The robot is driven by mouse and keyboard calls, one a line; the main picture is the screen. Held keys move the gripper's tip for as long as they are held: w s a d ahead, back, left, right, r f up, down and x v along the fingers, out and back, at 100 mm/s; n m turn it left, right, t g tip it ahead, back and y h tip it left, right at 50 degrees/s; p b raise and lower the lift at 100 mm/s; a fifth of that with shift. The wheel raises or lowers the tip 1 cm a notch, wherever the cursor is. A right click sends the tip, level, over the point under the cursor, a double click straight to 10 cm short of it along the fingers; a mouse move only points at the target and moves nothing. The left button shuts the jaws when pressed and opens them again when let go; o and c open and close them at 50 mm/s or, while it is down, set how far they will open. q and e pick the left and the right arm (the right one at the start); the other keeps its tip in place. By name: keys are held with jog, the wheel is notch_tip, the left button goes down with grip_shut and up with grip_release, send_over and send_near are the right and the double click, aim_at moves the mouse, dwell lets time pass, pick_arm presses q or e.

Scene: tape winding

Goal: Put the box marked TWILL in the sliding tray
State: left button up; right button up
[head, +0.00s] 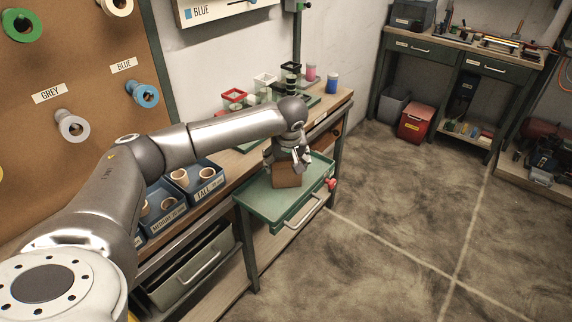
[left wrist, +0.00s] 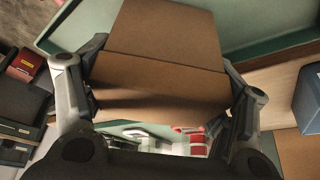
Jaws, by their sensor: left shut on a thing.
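A brown cardboard box (head: 287,175) is at the green sliding tray (head: 255,200), which is pulled out from the bench. My left gripper (head: 287,158) is above the box and shut on it. In the left wrist view the box (left wrist: 160,85) sits between the two fingers (left wrist: 160,100), with the green tray (left wrist: 255,25) behind it. No TWILL mark shows on the faces in view. I cannot tell whether the box touches the tray floor. My right gripper is in neither view.
Blue bins (head: 199,178) with spools stand left of the tray. Small red, white and black holders (head: 233,97) stand on the bench behind. A red knob (head: 331,184) sits at the tray's right corner. The floor (head: 400,230) to the right is clear.

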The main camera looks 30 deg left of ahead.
pick_arm(q)
jog(key=shift+f, duration=0.1)
jog(key=o, duration=1.1)
jog(key=shift+r, duration=0.25)
jog(key=v, duration=1.2)
jog(key=shift+b, duration=0.45)
